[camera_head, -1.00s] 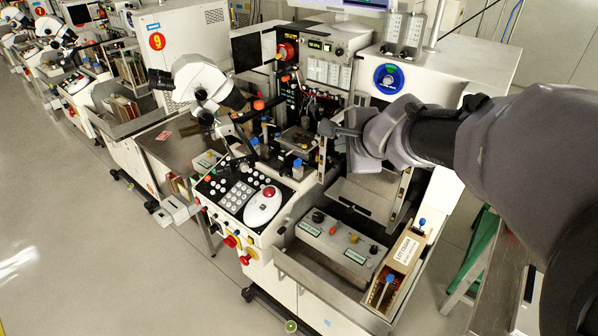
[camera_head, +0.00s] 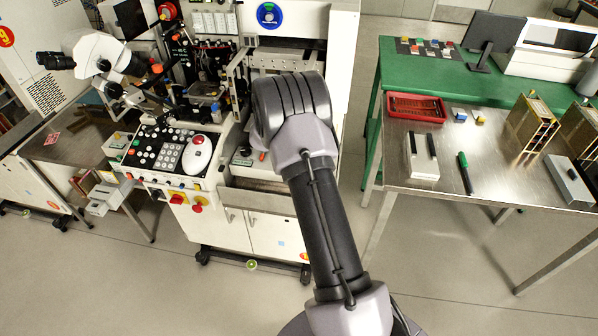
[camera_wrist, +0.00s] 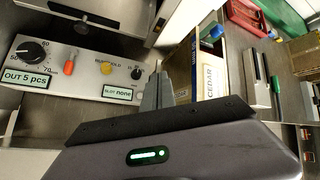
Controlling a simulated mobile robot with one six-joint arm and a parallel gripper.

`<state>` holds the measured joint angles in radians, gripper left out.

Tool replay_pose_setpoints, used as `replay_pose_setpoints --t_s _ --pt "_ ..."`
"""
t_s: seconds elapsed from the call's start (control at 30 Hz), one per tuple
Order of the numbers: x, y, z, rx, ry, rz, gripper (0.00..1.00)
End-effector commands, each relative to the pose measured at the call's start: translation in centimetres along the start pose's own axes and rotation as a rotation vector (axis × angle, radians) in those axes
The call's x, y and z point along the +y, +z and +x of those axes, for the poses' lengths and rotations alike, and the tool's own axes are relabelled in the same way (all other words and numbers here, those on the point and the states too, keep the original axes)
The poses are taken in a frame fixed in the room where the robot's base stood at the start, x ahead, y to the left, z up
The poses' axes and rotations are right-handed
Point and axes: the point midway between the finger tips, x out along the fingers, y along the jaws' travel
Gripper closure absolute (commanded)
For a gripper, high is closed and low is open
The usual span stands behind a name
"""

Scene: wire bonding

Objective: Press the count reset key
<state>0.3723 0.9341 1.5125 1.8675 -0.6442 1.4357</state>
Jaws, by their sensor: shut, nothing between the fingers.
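I cannot pick out a key marked count reset. In the wrist view a grey output panel (camera_wrist: 85,62) carries a black dial (camera_wrist: 30,52), an orange lever (camera_wrist: 70,63), a yellow button (camera_wrist: 106,68), a small black knob (camera_wrist: 137,73) and displays reading "OUT 5 pcs" (camera_wrist: 28,78) and "none" (camera_wrist: 117,92). My gripper (camera_wrist: 158,88) is shut and empty, in front of the panel's right end; I cannot tell its distance. In the head view my arm hides the gripper and most of that panel. The keypad console (camera_head: 165,150) with white keys and a red-topped mouse-like device (camera_head: 197,153) is left of my arm.
Floor is clear between machine and table.

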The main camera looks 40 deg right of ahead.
Motion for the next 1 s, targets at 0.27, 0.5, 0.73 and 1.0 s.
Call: replay_pose_setpoints --t_s 0.27,0.5,0.73,1.0 --pt "0.4 -0.4 0.5 -0.001 0.001 -0.002 1.00" --pt "2.0 -1.9 2.6 -0.001 0.002 -0.003 1.00" --pt "3.7 -3.7 5.0 -0.001 0.002 -0.003 1.00" --pt "4.6 -4.5 6.2 -0.002 0.001 -0.003 1.00"
